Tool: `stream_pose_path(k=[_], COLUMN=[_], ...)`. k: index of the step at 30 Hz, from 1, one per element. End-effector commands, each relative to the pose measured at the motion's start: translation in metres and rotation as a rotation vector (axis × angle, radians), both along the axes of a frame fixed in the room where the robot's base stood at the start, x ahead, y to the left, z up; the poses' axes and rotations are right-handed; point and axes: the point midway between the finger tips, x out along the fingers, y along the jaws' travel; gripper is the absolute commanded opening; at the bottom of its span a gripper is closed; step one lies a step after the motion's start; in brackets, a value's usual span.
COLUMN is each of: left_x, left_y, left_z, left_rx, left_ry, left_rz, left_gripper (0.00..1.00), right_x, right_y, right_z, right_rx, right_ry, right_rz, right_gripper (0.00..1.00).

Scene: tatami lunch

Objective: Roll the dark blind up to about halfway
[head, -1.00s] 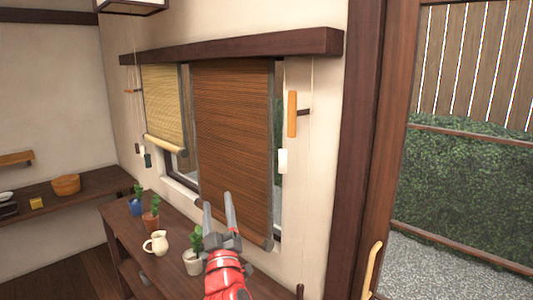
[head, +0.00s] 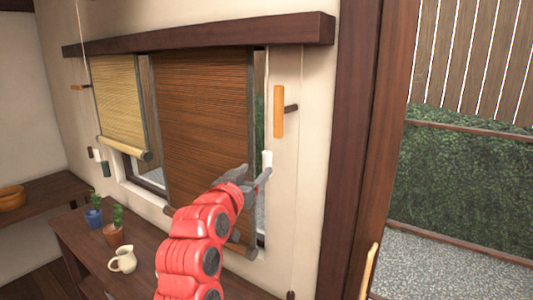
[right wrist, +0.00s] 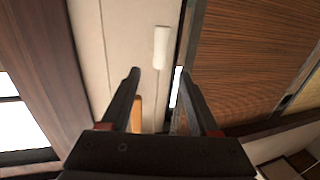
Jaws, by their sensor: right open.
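The dark brown blind (head: 200,120) hangs low over the right window, its bottom bar (head: 238,247) below my right arm. A white cord pull (head: 267,158) hangs just right of the blind. My right gripper (head: 256,176) is open, its fingertips close to this pull in the head view. In the right wrist view the white pull (right wrist: 161,47) shows just beyond and between the open fingertips (right wrist: 158,74); nothing is held. Whether a finger touches it I cannot tell. My arm hides part of the blind's lower half. My left gripper is out of view.
An orange wooden cleat (head: 279,111) sits on the wall right of the pull. A lighter blind (head: 120,100) hangs partly raised at left. A cream jug (head: 122,260) and potted plants stand on the shelf (head: 75,232) below. A thin cord hangs along the wall.

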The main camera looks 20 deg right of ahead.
Motion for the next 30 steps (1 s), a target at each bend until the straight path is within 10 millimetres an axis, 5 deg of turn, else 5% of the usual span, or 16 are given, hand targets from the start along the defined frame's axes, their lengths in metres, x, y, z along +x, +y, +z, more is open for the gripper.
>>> stream_pose_path(k=[12,25,30], left_x=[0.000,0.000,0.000], left_y=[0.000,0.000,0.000], left_z=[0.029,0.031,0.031], left_rx=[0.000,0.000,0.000], left_ry=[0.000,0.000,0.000], left_rz=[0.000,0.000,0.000], left_gripper=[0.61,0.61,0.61], right_x=[0.067,0.078,0.078], right_y=[-0.052,-0.058,-0.058], right_z=[0.002,0.000,0.000], right_rx=[-0.003,-0.003,-0.003], right_ry=[0.002,-0.001,-0.001], right_rz=[-0.002,0.002,0.002], right_gripper=[0.61,0.61,0.34])
